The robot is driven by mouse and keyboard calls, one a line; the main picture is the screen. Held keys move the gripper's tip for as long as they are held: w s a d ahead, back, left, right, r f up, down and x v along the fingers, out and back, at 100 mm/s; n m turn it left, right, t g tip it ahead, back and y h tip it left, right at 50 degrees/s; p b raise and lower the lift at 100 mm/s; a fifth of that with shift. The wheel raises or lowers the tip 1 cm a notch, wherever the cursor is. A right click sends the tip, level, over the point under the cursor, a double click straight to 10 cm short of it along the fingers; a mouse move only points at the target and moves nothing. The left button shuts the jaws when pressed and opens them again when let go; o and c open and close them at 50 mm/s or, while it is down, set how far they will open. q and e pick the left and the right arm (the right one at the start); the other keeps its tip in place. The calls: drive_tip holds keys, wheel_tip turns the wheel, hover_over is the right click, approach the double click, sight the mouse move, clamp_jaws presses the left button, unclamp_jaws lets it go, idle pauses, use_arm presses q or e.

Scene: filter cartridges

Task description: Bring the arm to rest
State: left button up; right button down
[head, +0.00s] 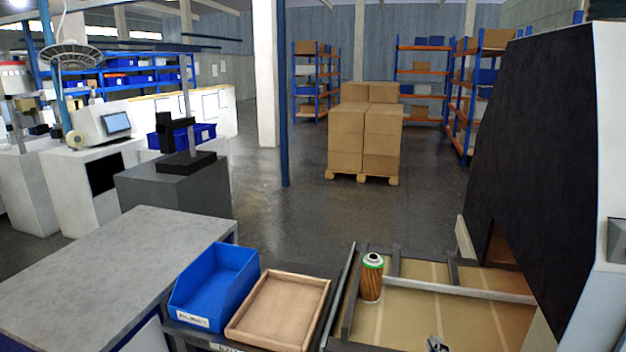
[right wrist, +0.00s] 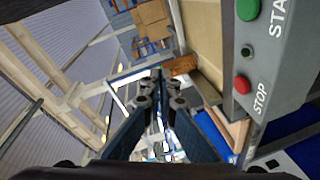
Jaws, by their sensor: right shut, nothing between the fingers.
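My right gripper (head: 436,343) shows only as a small tip at the bottom edge of the head view. In the right wrist view its fingers (right wrist: 159,92) are closed together with nothing between them. A filter cartridge (head: 371,283) with a brown pleated body and a green ring at the top stands upright on the tan surface (head: 400,325), up and left of the gripper tip and apart from it. My left gripper is not in view.
A blue bin (head: 196,309) and an empty wooden tray (head: 262,340) sit left of the cartridge. A grey table (head: 130,260) is farther left. A large dark machine (head: 540,150) stands at right. The right wrist view shows a panel (right wrist: 278,70) with START and STOP buttons.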

drive_tip(key=s+f+m+g, duration=0.7)
drive_tip(key=s+f, duration=0.6)
drive_tip(key=f, duration=0.1)
drive_tip(key=s+a+f+m+g+y, duration=0.1)
drive_tip(key=s+a+f+m+g, duration=0.2)
drive_tip(key=s, duration=0.4)
drive_tip(key=s+f+m+g+y, duration=0.1)
drive_tip(key=s+f+g, duration=0.2)
drive_tip(key=s+f, duration=0.3)
wheel_tip(320, 180, down, 23)
drive_tip(key=s+g, duration=0.1)
drive_tip(key=s, duration=0.2)
drive_tip(key=s+d+f+g, duration=0.1)
drive_tip(key=s+d+f, duration=0.1)
drive_tip(key=s+f, duration=1.5)
drive_tip(key=shift+d+n+g+h, duration=0.3)
drive_tip(key=shift+d+n, duration=0.1)
